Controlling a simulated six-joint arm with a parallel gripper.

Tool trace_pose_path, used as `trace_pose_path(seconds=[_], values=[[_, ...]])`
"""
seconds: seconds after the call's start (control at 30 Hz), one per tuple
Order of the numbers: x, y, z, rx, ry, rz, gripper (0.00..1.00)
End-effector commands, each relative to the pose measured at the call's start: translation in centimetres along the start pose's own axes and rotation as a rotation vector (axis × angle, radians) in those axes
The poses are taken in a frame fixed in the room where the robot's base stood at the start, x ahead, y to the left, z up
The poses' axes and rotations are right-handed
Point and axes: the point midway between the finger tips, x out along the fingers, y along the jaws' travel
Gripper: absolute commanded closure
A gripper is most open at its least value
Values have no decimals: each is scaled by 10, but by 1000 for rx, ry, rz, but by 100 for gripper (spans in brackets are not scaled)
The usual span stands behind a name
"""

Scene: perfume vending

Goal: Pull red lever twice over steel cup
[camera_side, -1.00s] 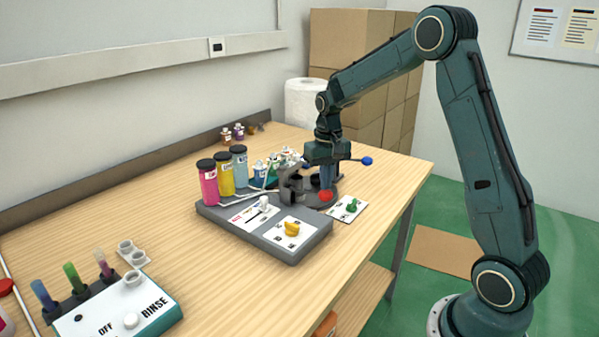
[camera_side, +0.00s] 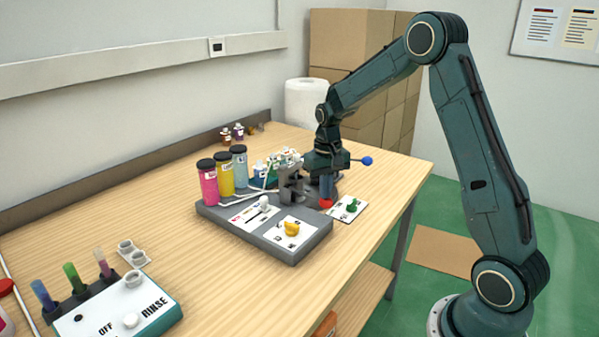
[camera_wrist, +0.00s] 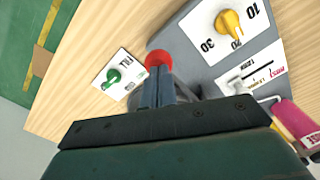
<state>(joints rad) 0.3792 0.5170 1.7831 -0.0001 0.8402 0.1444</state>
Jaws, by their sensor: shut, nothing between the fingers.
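The red knob of the lever (camera_side: 325,203) is at the front right of the grey dispenser base (camera_side: 285,255). My gripper (camera_side: 326,196) points down with its shut fingers at the red knob, touching it or just behind it. In the wrist view the red knob (camera_wrist: 158,59) shows right at the tips of my gripper (camera_wrist: 156,78), with nothing between the fingers. A grey metal bracket (camera_side: 290,185) stands left of my gripper. I cannot make out the steel cup; it may be hidden behind the bracket or my gripper.
A yellow dial (camera_side: 292,228) sits on the base, and a green knob (camera_side: 351,205) on a white card beside it. Pink (camera_side: 208,183), yellow and blue bottles stand behind. A rinse box (camera_side: 120,310) is at the front left. The table front between them is clear.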

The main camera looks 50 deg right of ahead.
Motion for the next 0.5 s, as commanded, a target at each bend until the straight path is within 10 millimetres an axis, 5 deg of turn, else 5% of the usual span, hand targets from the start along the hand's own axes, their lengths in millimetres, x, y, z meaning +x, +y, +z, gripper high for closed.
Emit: trace_pose_path(seconds=[0.5], values=[[15,0,0,0,-2,0,100]])
